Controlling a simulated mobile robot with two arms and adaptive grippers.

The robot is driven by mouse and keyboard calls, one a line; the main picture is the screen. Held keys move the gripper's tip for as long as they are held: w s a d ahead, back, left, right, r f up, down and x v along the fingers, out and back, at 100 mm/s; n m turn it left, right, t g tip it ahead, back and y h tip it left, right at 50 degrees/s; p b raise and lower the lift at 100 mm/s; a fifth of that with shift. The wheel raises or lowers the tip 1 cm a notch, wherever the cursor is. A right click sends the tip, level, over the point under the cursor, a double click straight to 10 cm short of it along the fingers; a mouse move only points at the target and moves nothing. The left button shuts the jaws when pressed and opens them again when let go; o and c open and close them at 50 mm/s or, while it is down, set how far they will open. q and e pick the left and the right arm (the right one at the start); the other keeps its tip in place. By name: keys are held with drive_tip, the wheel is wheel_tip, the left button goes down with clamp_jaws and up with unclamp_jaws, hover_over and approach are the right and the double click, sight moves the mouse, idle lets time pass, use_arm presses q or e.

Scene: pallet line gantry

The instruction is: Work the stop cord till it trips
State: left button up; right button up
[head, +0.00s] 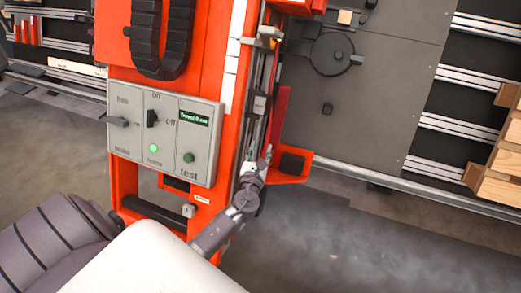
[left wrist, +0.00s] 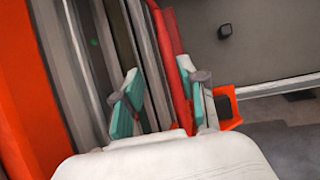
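My left gripper (head: 257,161) is in front of the vertical rails on the right side of the orange gantry column. In the left wrist view its two teal-padded fingers (left wrist: 163,104) stand apart, with nothing clearly held between them. Grey rails (left wrist: 152,60) and a red upright strip (left wrist: 180,70) lie behind the gap. The red strip (head: 282,115) also shows in the head view, above an orange bracket with a dark block (head: 292,163). I cannot pick out the stop cord for certain. My right gripper is not in view.
A grey control panel (head: 170,112) on the column has switches, a small green-lit display (head: 194,117), a lit green lamp (head: 153,148) and a green button (head: 188,157). A black cable chain (head: 160,45) hangs above. Wooden pallets (head: 505,160) stand at right. The floor at lower right is clear.

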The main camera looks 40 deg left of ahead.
use_arm(q)
drive_tip(key=v, duration=1.2)
drive_tip(key=shift+w, duration=0.1)
